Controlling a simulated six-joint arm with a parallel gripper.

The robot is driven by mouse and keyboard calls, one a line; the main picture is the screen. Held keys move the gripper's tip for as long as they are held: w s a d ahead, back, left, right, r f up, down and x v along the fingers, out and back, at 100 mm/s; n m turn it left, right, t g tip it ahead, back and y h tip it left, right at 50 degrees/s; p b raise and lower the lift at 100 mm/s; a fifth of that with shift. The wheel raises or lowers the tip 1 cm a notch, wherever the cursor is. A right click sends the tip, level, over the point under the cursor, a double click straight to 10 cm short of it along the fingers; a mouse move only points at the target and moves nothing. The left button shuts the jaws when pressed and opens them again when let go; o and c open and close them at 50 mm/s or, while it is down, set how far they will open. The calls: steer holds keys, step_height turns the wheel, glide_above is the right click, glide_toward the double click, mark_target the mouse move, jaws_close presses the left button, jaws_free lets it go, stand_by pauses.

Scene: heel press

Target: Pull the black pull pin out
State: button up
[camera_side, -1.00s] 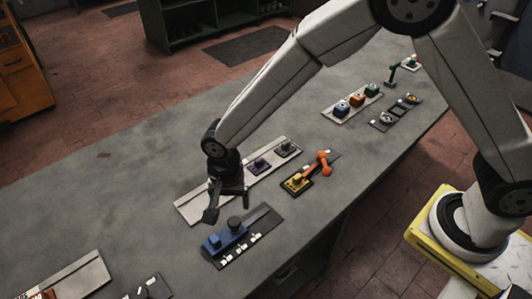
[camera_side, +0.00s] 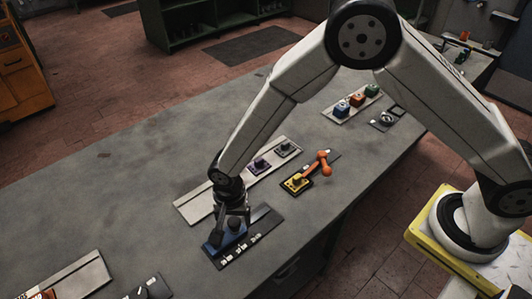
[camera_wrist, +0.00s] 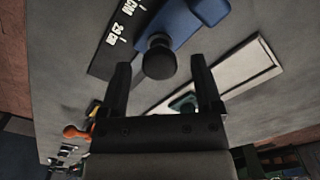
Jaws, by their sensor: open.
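The black pull pin (camera_side: 234,224) is a round dark knob on a blue block on a dark base plate (camera_side: 264,226) with white markings. In the wrist view the pin (camera_wrist: 159,60) shows between the fingertips, against the blue block (camera_wrist: 185,24). My gripper (camera_side: 231,229) is open over the block, one finger on each side of the knob as seen. In the wrist view the gripper (camera_wrist: 160,66) shows a gap between both fingers and the knob. I cannot tell how far the fingertips reach down along it.
A pale strip (camera_side: 192,209) with purple and dark knobs lies just behind. Coloured buttons (camera_side: 357,100) sit farther back.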

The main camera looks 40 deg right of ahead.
steer(key=shift+f, duration=0.15)
jaws_close()
stand_by(1.4)
